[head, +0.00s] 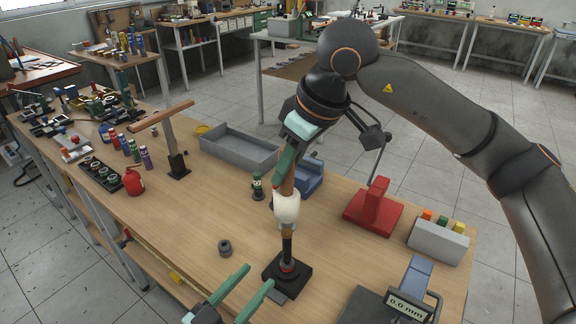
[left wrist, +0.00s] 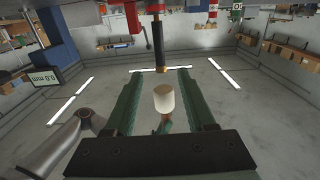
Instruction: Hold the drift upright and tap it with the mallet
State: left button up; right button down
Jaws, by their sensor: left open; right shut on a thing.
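The drift (head: 287,246) is a dark rod standing upright on a black block (head: 299,277) with a red ring at its foot. It also shows in the left wrist view (left wrist: 158,45), where the picture is upside down. My right gripper (head: 283,177) is shut on the brown handle of the mallet. The pale mallet head (head: 286,207) is above the drift's top; it also shows in the left wrist view (left wrist: 164,98), with a small gap to the drift's end. My left gripper (head: 258,277) is open and empty, its green fingers pointing toward the drift and apart from it.
A dark ring (head: 225,248) lies left of the drift. A gauge with a 0.0 mm readout (head: 408,305) stands at the front right. A red stand (head: 373,214), a grey tray (head: 236,150) and a small green figure-like piece (head: 257,187) are behind.

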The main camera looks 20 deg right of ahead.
aim_at(284, 245)
pick_arm(q)
jog(key=b+x, duration=0.3)
jog(key=x, duration=0.7)
jog(key=shift+f, duration=0.1)
pick_arm(e)
notch_tip(284, 245, down, 4)
jog(key=shift+r, duration=0.25)
pick_arm(q)
jog(key=shift+w+d+b, duration=0.45)
jog(key=shift+d, duration=0.1)
pick_arm(e)
jog(key=shift+f, duration=0.2)
pick_arm(q)
jog(key=shift+c, duration=0.2)
grip_shut()
